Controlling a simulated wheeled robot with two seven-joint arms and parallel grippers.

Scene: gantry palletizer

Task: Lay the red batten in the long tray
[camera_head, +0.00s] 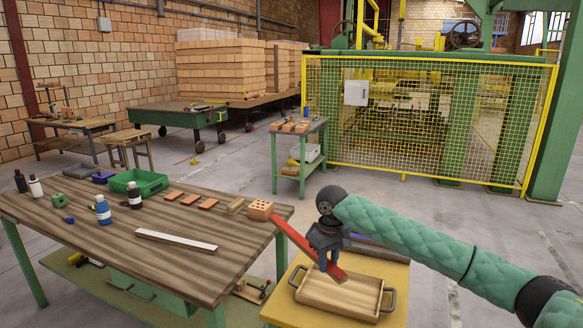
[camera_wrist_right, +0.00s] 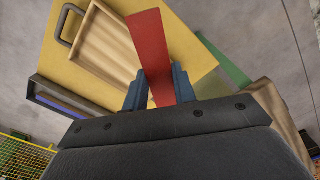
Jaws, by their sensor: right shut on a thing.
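The red batten (camera_head: 293,237) is held by my right gripper (camera_head: 328,253), which is shut on it. The batten slants down from the table's right corner towards the wooden tray (camera_head: 318,299). Its lower end shows over the tray's far part; whether it touches the tray cannot be told. In the right wrist view the batten (camera_wrist_right: 149,45) stands between the two blue-grey fingers (camera_wrist_right: 157,90), and the tray (camera_wrist_right: 97,45) lies below and to its left. The tray has dark handles and looks empty. My left gripper is not in view.
The tray stands on a yellow-topped stand (camera_head: 392,272). Left of it, the wooden table (camera_head: 105,235) holds a brick with holes (camera_head: 260,210), a white strip (camera_head: 176,240), a green crate (camera_head: 139,182), several flat red tiles and bottles. A yellow mesh fence (camera_head: 420,120) stands behind.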

